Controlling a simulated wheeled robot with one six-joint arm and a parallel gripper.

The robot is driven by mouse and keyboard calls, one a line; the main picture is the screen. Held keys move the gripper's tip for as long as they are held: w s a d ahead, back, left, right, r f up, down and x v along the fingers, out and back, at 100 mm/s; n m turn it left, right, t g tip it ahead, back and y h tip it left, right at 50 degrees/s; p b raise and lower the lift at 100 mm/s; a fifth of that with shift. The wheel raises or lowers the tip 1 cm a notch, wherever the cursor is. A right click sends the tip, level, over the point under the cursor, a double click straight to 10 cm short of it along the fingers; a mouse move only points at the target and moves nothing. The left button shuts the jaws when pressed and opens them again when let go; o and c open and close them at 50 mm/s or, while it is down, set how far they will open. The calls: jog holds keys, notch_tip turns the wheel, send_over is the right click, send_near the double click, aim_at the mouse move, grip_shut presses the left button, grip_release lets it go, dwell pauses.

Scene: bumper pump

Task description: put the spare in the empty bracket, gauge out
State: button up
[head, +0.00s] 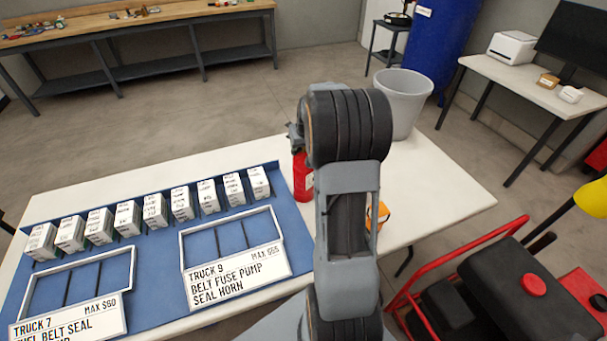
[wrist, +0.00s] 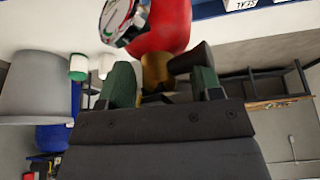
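The spare is a red extinguisher (head: 301,176), standing upright on the white table at the blue mat's right edge, partly hidden by my arm. In the wrist view, which looks upside down, its red body (wrist: 168,25) is at the top, with a round white-faced gauge (wrist: 117,18) on the left and a brass neck (wrist: 157,72) below. My gripper (wrist: 163,85) is open, its two green-padded fingers on either side of the neck, apparently without closing on it. A dark fitting reaches toward the right finger. In the head view my arm hides most of the gripper. I see no bracket.
The table (head: 440,178) holds a blue mat (head: 150,262) with several white boxes and two labelled trays. An orange object (head: 381,214) lies right of my arm. A grey bin (head: 403,100) stands behind the table. A red-framed cart (head: 505,290) is at right.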

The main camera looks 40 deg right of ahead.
grip_shut()
dwell(0.3)
dwell(0.3)
